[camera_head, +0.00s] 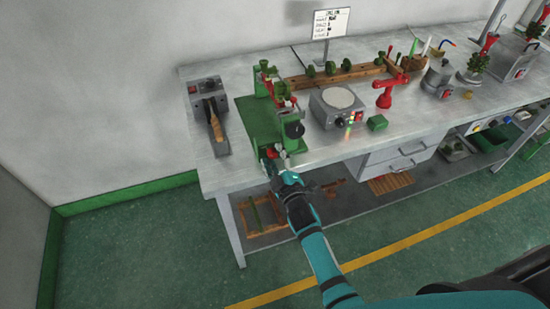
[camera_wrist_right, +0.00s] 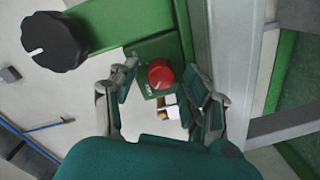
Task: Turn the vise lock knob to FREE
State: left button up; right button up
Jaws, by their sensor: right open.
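The green vise (camera_head: 262,118) stands near the left end of the workbench, at its front edge. Its red lock knob (camera_wrist_right: 160,74) sits on a green plate in the wrist view, with a small white pointer mark and lettering too small to read. My right gripper (camera_wrist_right: 163,92) is open, with one finger on each side of the knob and a gap to both. In the head view my right gripper (camera_head: 268,163) is at the bench's front edge, by the vise. A black handwheel (camera_wrist_right: 55,42) shows left of the knob. My left gripper is not in view.
A grey unit with a wooden-handled tool (camera_head: 211,118) stands left of the vise. A round-topped hot plate (camera_head: 338,104) and a red stand (camera_head: 389,92) stand to its right. The bench edge (camera_head: 330,152) and the lower shelf are close to my arm.

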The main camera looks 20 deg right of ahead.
jog(key=shift+f, duration=0.1)
jog(key=m+p, duration=0.1)
jog(key=m, duration=0.7)
jog(key=shift+d+y, duration=0.1)
jog(key=shift+y, duration=0.2)
jog(key=m, duration=0.4)
jog(key=shift+f, duration=0.15)
jog(key=m+b, duration=0.1)
jog(key=m, duration=0.3)
jog(key=shift+t, duration=0.3)
jog(key=shift+s+m+b, duration=0.3)
jog(key=shift+s+m, duration=0.05)
jog(key=shift+m, duration=0.55)
jog(key=s+d+b, duration=0.2)
jog(key=s, duration=1.5)
jog(key=s+f+n+g+b, duration=0.1)
jog(key=s+f+g, duration=0.3)
jog(key=f, duration=1.1)
jog(key=s+a+f+n+g+b, duration=0.1)
jog(key=s+f+n+g+b, duration=0.1)
jog(key=f, duration=1.2)
jog(key=shift+s+f+n+g, duration=0.4)
jog(key=shift+s+n+g, duration=0.2)
jog(key=shift+s+g, duration=0.4)
jog(key=shift+s, duration=0.1)
